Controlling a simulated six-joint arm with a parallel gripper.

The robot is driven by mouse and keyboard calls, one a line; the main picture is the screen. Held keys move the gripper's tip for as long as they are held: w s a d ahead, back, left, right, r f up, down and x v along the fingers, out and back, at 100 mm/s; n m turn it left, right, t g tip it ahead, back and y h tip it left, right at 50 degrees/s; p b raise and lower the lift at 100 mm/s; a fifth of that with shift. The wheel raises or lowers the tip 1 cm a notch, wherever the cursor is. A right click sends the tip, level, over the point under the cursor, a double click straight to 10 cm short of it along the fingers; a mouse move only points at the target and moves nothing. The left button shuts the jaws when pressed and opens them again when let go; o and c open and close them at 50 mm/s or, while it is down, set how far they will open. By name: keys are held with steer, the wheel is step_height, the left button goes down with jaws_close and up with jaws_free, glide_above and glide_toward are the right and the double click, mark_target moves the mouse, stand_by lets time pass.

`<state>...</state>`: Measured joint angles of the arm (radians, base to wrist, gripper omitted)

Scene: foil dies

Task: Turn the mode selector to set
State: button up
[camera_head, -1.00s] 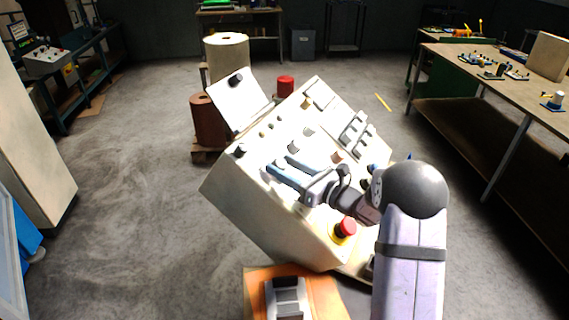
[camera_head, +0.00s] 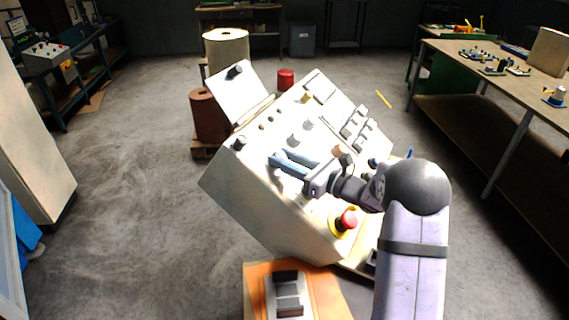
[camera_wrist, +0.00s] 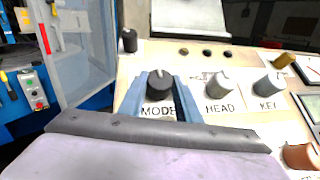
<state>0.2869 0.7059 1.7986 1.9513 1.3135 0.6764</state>
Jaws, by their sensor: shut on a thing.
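The mode selector is a dark round knob (camera_wrist: 160,86) with a pale mark on top, above the label MODE in the wrist view. The mark points roughly away from me, up the panel. My gripper (camera_wrist: 160,95) has its two blue fingers on the left and right sides of the knob, shut on it. In the head view my gripper (camera_head: 278,162) reaches down to the sloped console panel (camera_head: 262,148), and its fingers largely hide the knob. The position labels around the selector are covered or too small to read.
Grey HEAD knob (camera_wrist: 220,84) and KEY knob (camera_wrist: 268,84) sit close to the right of my fingers. A black knob (camera_wrist: 129,40) stands up-left. A red mushroom button (camera_head: 347,220) is on the console's near right part. Slide switches (camera_head: 358,128) line the far side.

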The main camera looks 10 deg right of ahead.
steer(key=shift+w+d+f+n+g+y+b, duration=0.15)
steer(key=shift+f+n+g+y+b, duration=0.15)
steer(key=shift+n+g+y+b, duration=0.55)
steer(key=n+g+b, duration=0.1)
steer(key=n, duration=0.1)
steer(key=n+g+y+b, duration=0.1)
steer(key=shift+w+r+n+g, duration=0.1)
steer(key=shift+n+g, duration=0.15)
steer(key=shift+n, duration=0.1)
steer(key=shift+w+r+n+g+y, duration=0.15)
steer(key=shift+n+g+y, duration=0.15)
steer(key=shift+n+g, duration=0.8)
steer(key=shift+r+n+g+y, duration=0.1)
steer(key=shift+n+g+y, duration=0.15)
steer(key=shift+n+g, duration=0.85)
steer(key=shift+n+g+p, duration=0.3)
steer(key=shift+n+g, duration=0.1)
steer(key=shift+n, duration=0.2)
steer(key=o, duration=1.1)
steer(key=shift+c, duration=0.2)
steer(key=shift+d, duration=0.15)
steer(key=s+d+b, duration=0.1)
steer(key=d+b, duration=0.1)
steer(key=d, duration=0.5)
steer(key=shift+r, duration=0.2)
steer(key=shift+s, duration=0.1)
